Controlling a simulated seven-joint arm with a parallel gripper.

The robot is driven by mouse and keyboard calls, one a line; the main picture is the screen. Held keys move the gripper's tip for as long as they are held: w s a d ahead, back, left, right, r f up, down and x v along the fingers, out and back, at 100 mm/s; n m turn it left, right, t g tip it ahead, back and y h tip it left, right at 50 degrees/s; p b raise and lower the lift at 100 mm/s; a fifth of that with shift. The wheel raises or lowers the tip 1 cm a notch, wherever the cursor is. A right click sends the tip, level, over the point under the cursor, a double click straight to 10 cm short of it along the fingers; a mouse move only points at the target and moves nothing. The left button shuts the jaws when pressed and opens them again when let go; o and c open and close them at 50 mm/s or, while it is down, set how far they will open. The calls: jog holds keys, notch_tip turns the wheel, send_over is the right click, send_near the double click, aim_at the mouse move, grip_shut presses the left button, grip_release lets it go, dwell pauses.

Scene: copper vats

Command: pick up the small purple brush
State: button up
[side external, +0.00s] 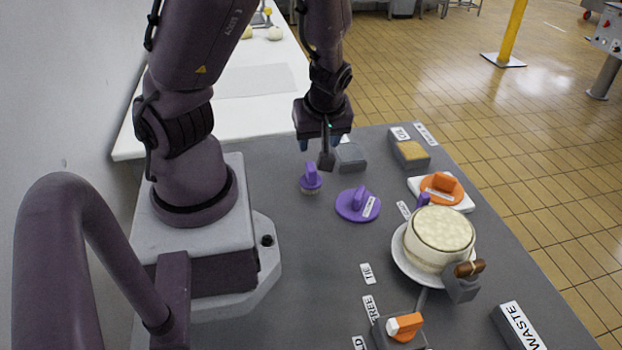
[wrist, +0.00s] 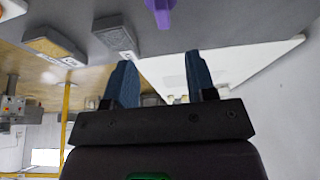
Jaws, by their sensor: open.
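The small purple brush (side external: 311,182) stands upright on the grey worktop, bristles down, with its purple handle on top. My gripper (side external: 324,143) is above and a little behind it, apart from it. A purple handle, apparently the brush's, shows at the top edge of the wrist view (wrist: 161,10); the rest is cut off. The two blue fingers of my gripper in the wrist view (wrist: 160,82) are spread apart, with nothing between them. A wider purple disc with a handle (side external: 358,204) lies just right of the brush.
A grey block (side external: 351,157) stands close behind the brush, and a sponge in a grey holder (side external: 410,151) is farther right. The worktop (side external: 290,225) in front of the brush is clear.

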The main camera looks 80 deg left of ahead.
aim_at(311, 167)
jog(key=shift+s+x, duration=0.2)
jog(key=shift+x, duration=5.8)
jog(key=shift+d, duration=0.1)
jog(key=shift+c, duration=0.2)
grip_shut()
